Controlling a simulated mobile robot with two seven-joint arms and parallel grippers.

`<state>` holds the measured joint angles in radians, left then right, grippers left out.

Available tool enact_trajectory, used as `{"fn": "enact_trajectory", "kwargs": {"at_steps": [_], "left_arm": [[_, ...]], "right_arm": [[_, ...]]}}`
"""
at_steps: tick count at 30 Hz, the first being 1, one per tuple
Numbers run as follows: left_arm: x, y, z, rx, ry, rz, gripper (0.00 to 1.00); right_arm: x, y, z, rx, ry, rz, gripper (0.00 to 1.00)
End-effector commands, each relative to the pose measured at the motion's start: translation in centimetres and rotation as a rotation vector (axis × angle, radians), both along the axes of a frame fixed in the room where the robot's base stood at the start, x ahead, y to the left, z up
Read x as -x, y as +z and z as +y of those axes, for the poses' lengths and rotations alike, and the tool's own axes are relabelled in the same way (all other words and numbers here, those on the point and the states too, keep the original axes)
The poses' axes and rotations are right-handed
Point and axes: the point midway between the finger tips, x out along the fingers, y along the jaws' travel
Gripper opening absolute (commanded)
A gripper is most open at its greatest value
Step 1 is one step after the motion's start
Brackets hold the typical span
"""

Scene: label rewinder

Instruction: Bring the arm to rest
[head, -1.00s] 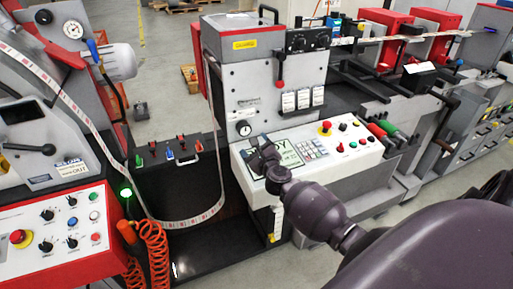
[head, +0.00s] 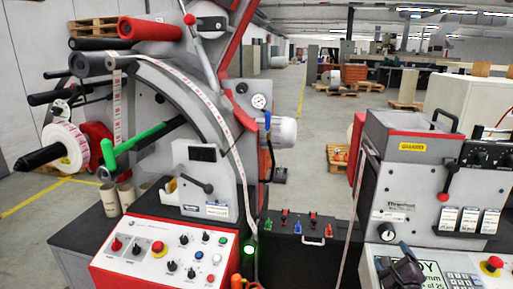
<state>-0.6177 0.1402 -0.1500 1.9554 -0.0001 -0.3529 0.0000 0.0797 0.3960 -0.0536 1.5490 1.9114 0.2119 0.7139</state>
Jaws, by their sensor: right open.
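My right gripper (head: 395,263) shows dark at the lower right of the head view, in front of the display (head: 432,270) on the right machine's control panel. It is open, with nothing seen between its fingers. Most of my right arm is below the picture edge. I cannot tell whether the gripper touches the panel. My left gripper is not in view.
On the left stands the rewinder with a label roll (head: 64,147), a green lever (head: 135,146) and a red-edged control panel (head: 165,252). A label web (head: 215,112) runs down from it. A black box (head: 300,255) with small levers fills the gap between machines.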

Motion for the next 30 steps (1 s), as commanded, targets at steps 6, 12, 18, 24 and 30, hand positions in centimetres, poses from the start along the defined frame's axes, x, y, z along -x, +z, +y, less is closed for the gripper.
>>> {"fn": "enact_trajectory", "kwargs": {"at_steps": [6, 12, 18, 24, 30], "left_arm": [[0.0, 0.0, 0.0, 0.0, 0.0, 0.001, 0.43], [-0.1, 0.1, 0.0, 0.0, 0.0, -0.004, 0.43], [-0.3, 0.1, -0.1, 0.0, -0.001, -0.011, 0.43], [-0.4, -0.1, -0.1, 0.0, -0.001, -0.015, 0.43], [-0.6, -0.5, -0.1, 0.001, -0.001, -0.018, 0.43]], "right_arm": [[0.0, 2.5, 3.9, 0.502, 0.115, -0.032, 0.8], [1.9, 1.8, 7.5, 0.97, 0.199, -0.026, 0.8], [5.1, -1.1, 10.2, 1.405, 0.271, 0.017, 0.8], [9.3, -4.9, 11.8, 1.806, 0.345, 0.098, 0.8], [14.7, -9.0, 12.3, 2.144, 0.43, 0.216, 0.8]]}}
